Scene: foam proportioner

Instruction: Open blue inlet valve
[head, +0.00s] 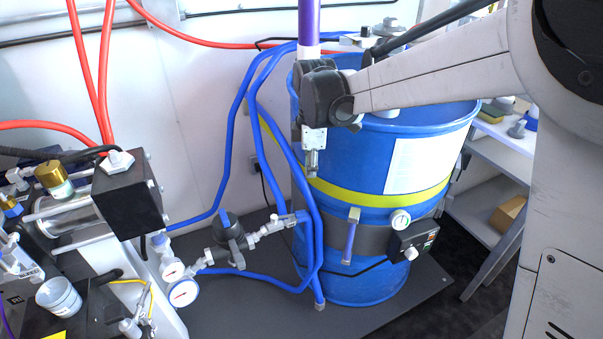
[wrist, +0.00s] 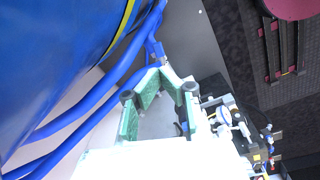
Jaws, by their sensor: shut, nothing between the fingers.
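I cannot tell which is the blue inlet valve. My gripper (head: 312,168) points down in front of the drum's upper left side, above and right of that assembly, touching neither part. It is shut and empty. In the wrist view, the gripper's green-padded fingers (wrist: 162,76) show beside blue hoses.
A purple-blue handle (head: 349,236) and a gauge (head: 400,220) sit on the drum's front. Blue hoses (head: 258,150) hang left of the drum, near my gripper. A black block machine (head: 128,195) stands at left, and grey shelves (head: 490,215) at right.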

